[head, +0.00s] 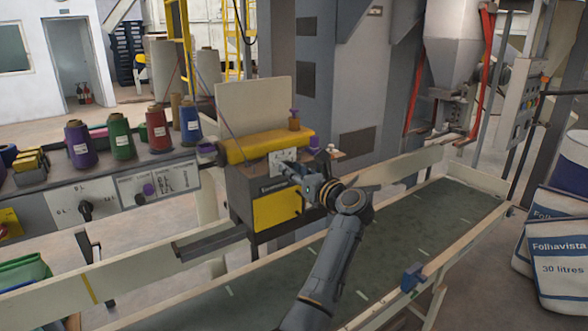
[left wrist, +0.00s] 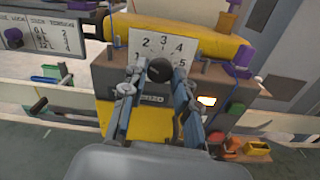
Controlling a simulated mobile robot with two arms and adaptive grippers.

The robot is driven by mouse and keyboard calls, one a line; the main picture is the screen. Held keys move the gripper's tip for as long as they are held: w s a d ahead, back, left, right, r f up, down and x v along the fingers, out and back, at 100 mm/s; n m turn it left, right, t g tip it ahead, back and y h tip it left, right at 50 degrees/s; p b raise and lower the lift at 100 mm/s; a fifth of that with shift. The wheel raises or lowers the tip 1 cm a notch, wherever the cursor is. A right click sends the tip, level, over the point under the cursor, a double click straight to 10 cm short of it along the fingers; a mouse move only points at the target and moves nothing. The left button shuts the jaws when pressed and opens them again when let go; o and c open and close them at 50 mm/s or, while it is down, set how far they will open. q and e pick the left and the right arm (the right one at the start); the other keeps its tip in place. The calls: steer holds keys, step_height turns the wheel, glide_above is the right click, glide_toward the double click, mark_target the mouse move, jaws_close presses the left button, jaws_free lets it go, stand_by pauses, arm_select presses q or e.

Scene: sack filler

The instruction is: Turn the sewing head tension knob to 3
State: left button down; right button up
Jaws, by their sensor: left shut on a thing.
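The sewing head (head: 262,190) has a yellow top and a yellow front panel and stands beside the conveyor. Its white dial plate (left wrist: 163,46) shows the numbers 2, 3, 4 and 5 in an arc; it also shows in the head view (head: 283,156). The dark round tension knob (left wrist: 160,69) sits below the 3. My left gripper (left wrist: 160,76) has one finger on each side of the knob and is shut on it. In the head view the left gripper (head: 289,171) hides the knob. I cannot read where the knob points. My right gripper is not in view.
The green conveyor belt (head: 400,225) with pale side rails runs under my left arm. Thread cones, including a red one (head: 158,130), stand on a panel at the left. White sacks (head: 560,258) stand at the right. Small purple parts (left wrist: 243,55) jut out beside the dial.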

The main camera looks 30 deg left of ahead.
arm_select(q)
steer(key=m+p, duration=0.1)
steer(key=m, duration=0.2)
steer(key=m+p, duration=0.1)
steer(key=m, duration=0.1)
steer(key=shift+r+m+p, duration=0.2)
steer(key=shift+m+p, duration=0.2)
steer(key=m+p, duration=0.2)
steer(key=m, duration=0.1)
steer(key=shift+f+m+p, duration=0.1)
steer(key=shift+m+p, duration=1.2)
steer(key=shift+m, duration=0.5)
steer(key=c, duration=1)
jaws_free()
steer(key=shift+w+f, duration=0.1)
